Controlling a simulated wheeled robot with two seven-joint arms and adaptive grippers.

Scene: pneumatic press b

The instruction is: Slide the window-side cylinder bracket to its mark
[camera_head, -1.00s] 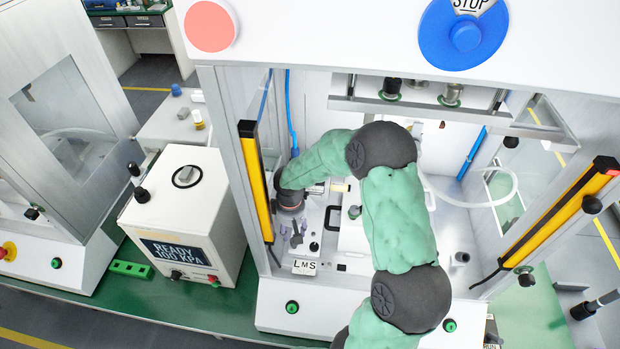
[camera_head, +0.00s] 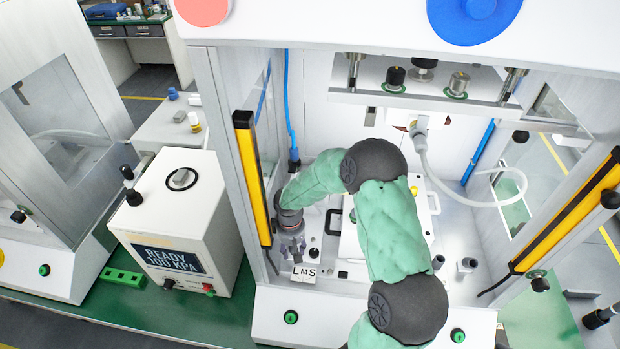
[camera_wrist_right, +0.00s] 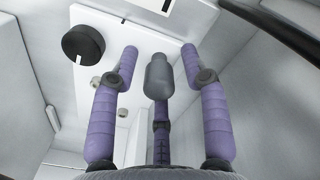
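My right gripper (camera_head: 292,247) has purple fingers and hangs low at the left inside the press, just behind the LMS plate (camera_head: 304,273). In the right wrist view its fingers (camera_wrist_right: 160,65) are spread apart, with nothing visibly held between them. A white panel (camera_wrist_right: 120,45) with a black round knob (camera_wrist_right: 84,43) lies beyond the fingertips, apart from them as far as I can see. A small black-knobbed part (camera_head: 314,252) stands right of the gripper. I cannot tell which part is the window-side cylinder bracket or where its mark is. My left gripper is not in view.
A white fixture (camera_head: 351,240) stands on the press bed behind my arm. Yellow posts (camera_head: 251,180) flank the opening, and an upper plate (camera_head: 425,100) hangs above. A gauge box (camera_head: 175,215) stands left. The bed's right part (camera_head: 460,245) has free room.

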